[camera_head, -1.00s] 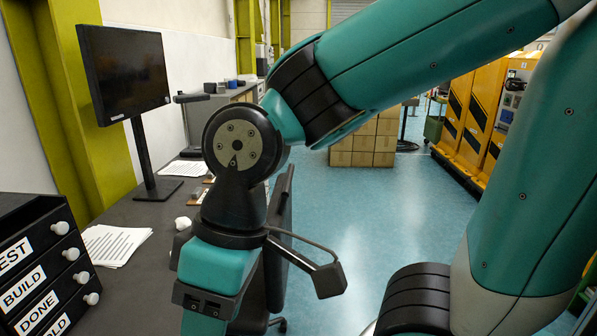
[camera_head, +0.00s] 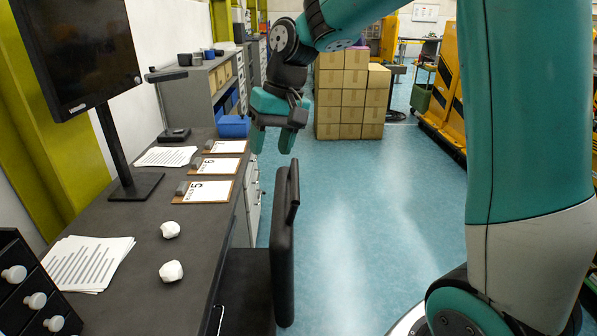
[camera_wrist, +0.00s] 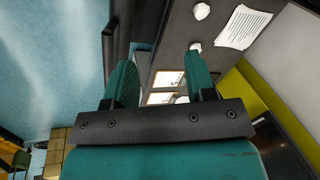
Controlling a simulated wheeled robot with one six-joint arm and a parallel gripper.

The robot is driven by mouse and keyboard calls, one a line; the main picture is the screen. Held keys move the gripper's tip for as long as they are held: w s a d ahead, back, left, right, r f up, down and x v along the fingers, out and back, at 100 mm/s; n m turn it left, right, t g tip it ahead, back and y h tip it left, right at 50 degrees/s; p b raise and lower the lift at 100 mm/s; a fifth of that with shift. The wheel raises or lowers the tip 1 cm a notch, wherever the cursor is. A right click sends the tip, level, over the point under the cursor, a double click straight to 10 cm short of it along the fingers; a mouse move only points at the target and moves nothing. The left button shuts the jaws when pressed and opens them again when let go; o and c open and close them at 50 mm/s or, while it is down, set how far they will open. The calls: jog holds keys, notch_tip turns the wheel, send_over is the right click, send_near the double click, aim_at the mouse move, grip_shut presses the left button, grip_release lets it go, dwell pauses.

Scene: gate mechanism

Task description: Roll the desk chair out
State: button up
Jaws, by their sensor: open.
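The dark desk chair (camera_head: 284,245) stands at the right side of the grey desk. Its upright backrest faces the aisle, and its seat (camera_head: 247,290) reaches toward the desk edge. A bar-like handle (camera_head: 293,192) sticks out near the top of the backrest. My teal gripper (camera_head: 272,143) is open and empty, pointing down, above and beyond the backrest top. It looks apart from the chair. In the wrist view, the dark backrest (camera_wrist: 122,35) shows past the left finger of my gripper (camera_wrist: 160,72). The chair's base is hidden.
The desk (camera_head: 190,220) holds a monitor (camera_head: 75,45), clipboards (camera_head: 205,191), papers (camera_head: 88,262) and crumpled white balls. A stack of cardboard boxes (camera_head: 350,100) stands farther back. Yellow machinery (camera_head: 450,90) lines the right. The blue floor (camera_head: 365,210) right of the chair is clear.

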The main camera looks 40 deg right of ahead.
jog(key=w+d+f+m+h+p, duration=0.1)
jog(key=w+d+m, duration=0.55)
jog(key=d, duration=0.85)
jog(key=n+p, duration=0.1)
jog(key=p, duration=0.2)
send_near(296, 181)
jog(key=f, duration=0.3)
jog(key=a+f, duration=0.1)
jog(key=f, duration=0.2)
jog(key=w+f, duration=0.1)
jog(key=f, duration=0.2)
jog(key=shift+a+f, duration=0.25)
grip_shut()
